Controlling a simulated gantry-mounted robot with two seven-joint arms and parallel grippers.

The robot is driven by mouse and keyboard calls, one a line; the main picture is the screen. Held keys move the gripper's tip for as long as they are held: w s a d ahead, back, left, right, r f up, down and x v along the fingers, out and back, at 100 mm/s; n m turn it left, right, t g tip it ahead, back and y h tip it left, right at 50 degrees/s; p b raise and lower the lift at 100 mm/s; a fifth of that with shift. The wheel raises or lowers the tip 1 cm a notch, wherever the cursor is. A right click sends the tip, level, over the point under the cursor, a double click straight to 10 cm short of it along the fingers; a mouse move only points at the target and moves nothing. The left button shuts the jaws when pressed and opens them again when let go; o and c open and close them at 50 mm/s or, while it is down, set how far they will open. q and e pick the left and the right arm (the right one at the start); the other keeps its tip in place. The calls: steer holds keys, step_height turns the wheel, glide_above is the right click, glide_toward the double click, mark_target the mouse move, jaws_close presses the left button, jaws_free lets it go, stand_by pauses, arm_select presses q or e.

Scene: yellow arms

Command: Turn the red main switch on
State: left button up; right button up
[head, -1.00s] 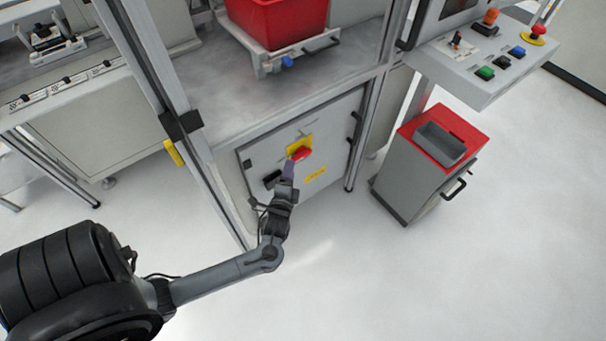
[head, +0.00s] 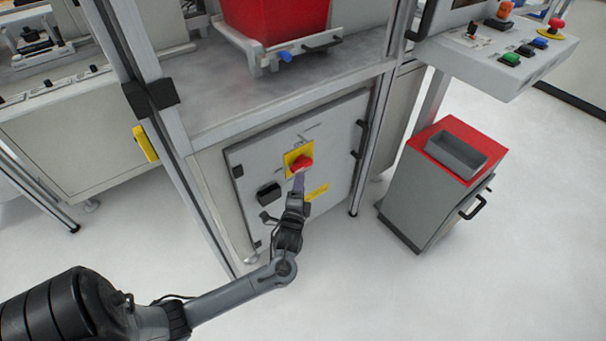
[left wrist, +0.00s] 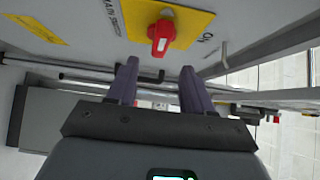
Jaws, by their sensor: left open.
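The red main switch (head: 301,163) sits on a yellow plate (head: 291,158) on the grey cabinet door. In the left wrist view the red switch (left wrist: 162,32) shows at the top, on its yellow plate (left wrist: 200,22) with "MAIN SWITCH" lettering to its left and "ON" to its right. My left gripper (head: 298,183) is just below the switch. In the left wrist view its two purple fingers (left wrist: 158,82) are spread apart, with nothing between them, and the switch appears beyond and above the tips. They look apart from the switch. My right gripper is not in view.
A grey cart with a red top (head: 448,135) stands at right. A red bin (head: 275,20) sits on the bench above. The floor in front is clear.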

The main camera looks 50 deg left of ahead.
mark_target(303, 168)
arm_select(q)
steer(key=b+x, duration=0.2)
steer(key=x, duration=0.3)
steer(key=shift+w+a+f, duration=0.15)
steer(key=shift+a, duration=0.05)
steer(key=shift+b+x, duration=0.6)
steer(key=shift+x, duration=0.35)
steer(key=shift+d, duration=0.1)
